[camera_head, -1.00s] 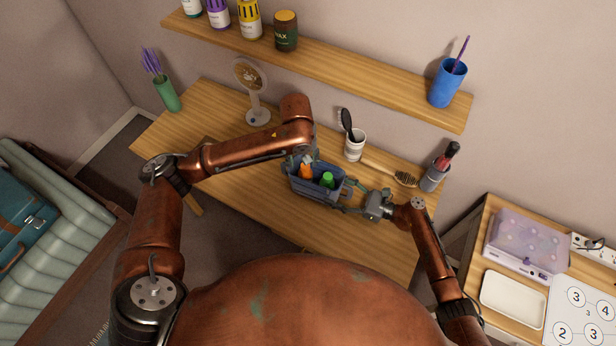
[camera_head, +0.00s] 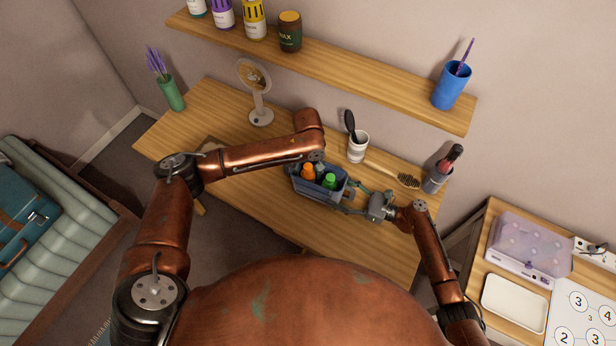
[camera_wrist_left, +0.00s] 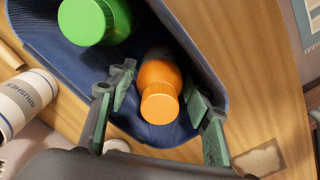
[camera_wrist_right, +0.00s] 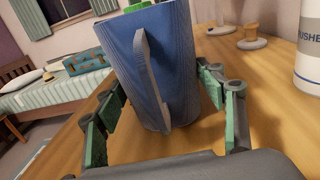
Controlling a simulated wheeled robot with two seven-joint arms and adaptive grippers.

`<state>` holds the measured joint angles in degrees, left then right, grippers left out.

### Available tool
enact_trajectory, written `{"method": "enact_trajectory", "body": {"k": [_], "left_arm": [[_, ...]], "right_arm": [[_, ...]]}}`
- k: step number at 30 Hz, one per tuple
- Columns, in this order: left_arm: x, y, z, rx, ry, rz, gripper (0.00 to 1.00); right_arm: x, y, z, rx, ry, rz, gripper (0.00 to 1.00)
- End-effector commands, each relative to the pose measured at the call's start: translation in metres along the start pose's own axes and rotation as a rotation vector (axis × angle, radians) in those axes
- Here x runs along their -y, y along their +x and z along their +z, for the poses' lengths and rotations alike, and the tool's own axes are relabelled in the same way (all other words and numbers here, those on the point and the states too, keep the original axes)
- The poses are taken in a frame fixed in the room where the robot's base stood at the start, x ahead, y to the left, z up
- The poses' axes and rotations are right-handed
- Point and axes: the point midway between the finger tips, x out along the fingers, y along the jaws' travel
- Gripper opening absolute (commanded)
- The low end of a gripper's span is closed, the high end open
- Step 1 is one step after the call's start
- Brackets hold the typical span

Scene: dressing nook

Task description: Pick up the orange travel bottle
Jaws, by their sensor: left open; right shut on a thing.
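The orange travel bottle (camera_head: 308,171) stands in a blue caddy (camera_head: 313,192), beside a green-capped bottle (camera_head: 329,181). In the left wrist view the orange bottle (camera_wrist_left: 159,88) lies between the spread fingers of my left gripper (camera_wrist_left: 161,92), cap towards the camera. That gripper is open, with a gap visible on both sides of the bottle. In the head view the left fingers are mostly hidden behind my arm. My right gripper (camera_head: 357,198) is shut on the blue caddy at its right end. The right wrist view shows the caddy (camera_wrist_right: 187,65) and its handle between the fingers.
A white cup (camera_head: 358,148) with a brush stands behind the caddy. A hairbrush (camera_head: 407,181) and a grey cup (camera_head: 434,181) are to the right, a round mirror (camera_head: 256,90) to the left. A shelf (camera_head: 340,75) runs above the desk.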

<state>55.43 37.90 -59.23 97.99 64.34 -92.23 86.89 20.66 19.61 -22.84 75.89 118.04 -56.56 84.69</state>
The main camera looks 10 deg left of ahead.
Motion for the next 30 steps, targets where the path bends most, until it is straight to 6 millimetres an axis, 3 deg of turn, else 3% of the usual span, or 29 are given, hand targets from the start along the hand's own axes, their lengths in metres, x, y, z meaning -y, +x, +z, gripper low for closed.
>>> {"method": "enact_trajectory", "body": {"k": [5, 13, 30], "left_arm": [[0.0, 0.019, 0.0, -0.001, 0.001, 0.0, 0.46], [-0.001, 0.021, 0.0, -0.001, 0.001, 0.001, 0.46], [-0.001, 0.02, 0.0, -0.001, 0.001, 0.001, 0.1]], "right_arm": [[0.0, 0.0, 0.0, 0.0, 0.0, 0.0, 0.36], [0.0, 0.0, 0.0, -0.001, 0.0, 0.0, 0.36], [0.0, 0.0, 0.0, 0.0, 0.0, 0.0, 0.36]]}}
